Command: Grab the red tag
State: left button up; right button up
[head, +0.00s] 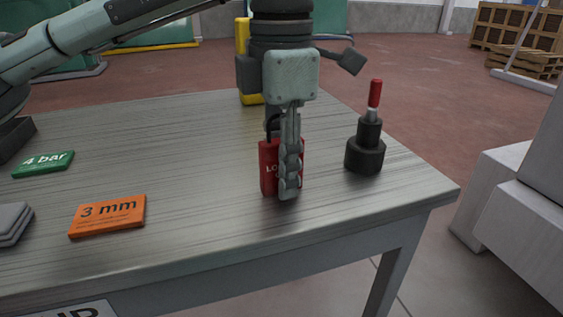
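The red tag (268,168) is upright near the front right of the table, with white lettering starting "LO" and a dark loop at its top. My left gripper (289,190) points straight down at the tag. One finger crosses in front of the tag and hides its middle and much of its lettering. The other finger is hidden, so I cannot tell whether the fingers are closed on the tag. I also cannot tell whether the tag's lower edge touches the table. My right gripper is not in view.
On the table (190,150), a black stepped object with a red-tipped stem (366,150) stands right of the gripper. An orange "3 mm" tag (108,216), a green "4 bar" tag (44,164) and grey plates (10,222) lie left. A yellow object (243,50) stands behind.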

pick_arm(q)
grip_shut()
